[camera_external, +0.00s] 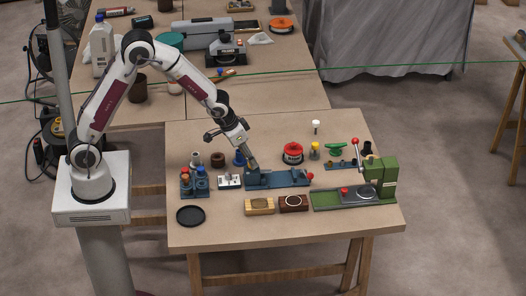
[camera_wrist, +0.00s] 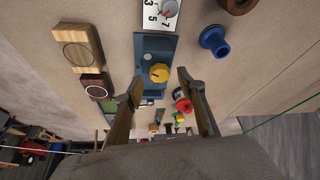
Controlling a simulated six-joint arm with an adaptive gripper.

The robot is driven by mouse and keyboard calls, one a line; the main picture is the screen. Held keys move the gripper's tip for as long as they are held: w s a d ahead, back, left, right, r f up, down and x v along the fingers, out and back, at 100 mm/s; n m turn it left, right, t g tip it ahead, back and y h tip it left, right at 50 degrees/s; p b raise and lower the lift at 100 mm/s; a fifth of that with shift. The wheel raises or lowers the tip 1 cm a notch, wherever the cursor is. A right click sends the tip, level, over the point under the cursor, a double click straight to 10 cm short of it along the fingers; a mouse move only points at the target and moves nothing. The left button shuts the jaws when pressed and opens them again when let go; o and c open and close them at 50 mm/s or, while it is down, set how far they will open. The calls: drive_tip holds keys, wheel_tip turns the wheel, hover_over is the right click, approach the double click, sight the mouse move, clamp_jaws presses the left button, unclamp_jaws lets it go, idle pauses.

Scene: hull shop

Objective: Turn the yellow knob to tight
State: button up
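The yellow knob (camera_wrist: 160,73) sits on a blue fixture (camera_wrist: 150,47) in the wrist view and has a small pale mark on its face. In the external view the blue fixture (camera_external: 287,178) lies mid-bench, and my gripper hides the knob. My gripper (camera_external: 251,165) points down at the left end of the fixture. In the wrist view my gripper (camera_wrist: 159,78) is open, its two fingers apart with the knob in the gap between the tips. I see no finger touching the knob. No lettering for tight is readable.
A white dial box (camera_external: 229,181) stands left of the fixture, with a blue spool (camera_external: 239,158) behind it. Two wooden blocks (camera_external: 260,206) (camera_external: 293,203) lie in front. A red reel (camera_external: 292,152) stands behind, and a green press (camera_external: 381,180) stands right. The bench's front strip is clear.

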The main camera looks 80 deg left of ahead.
drive_tip(key=shift+x, duration=0.95)
drive_tip(key=shift+c, duration=0.3)
drive_tip(key=c, duration=1)
drive_tip(key=shift+c, duration=0.2)
drive_tip(key=shift+s+a+f+m+h, duration=0.1)
drive_tip(key=shift+m+h, duration=0.45)
drive_tip(key=shift+m, duration=0.85)
drive_tip(key=shift+s+a+m+h, duration=0.1)
drive_tip(key=shift+m+h, duration=0.45)
drive_tip(key=shift+m, duration=0.85)
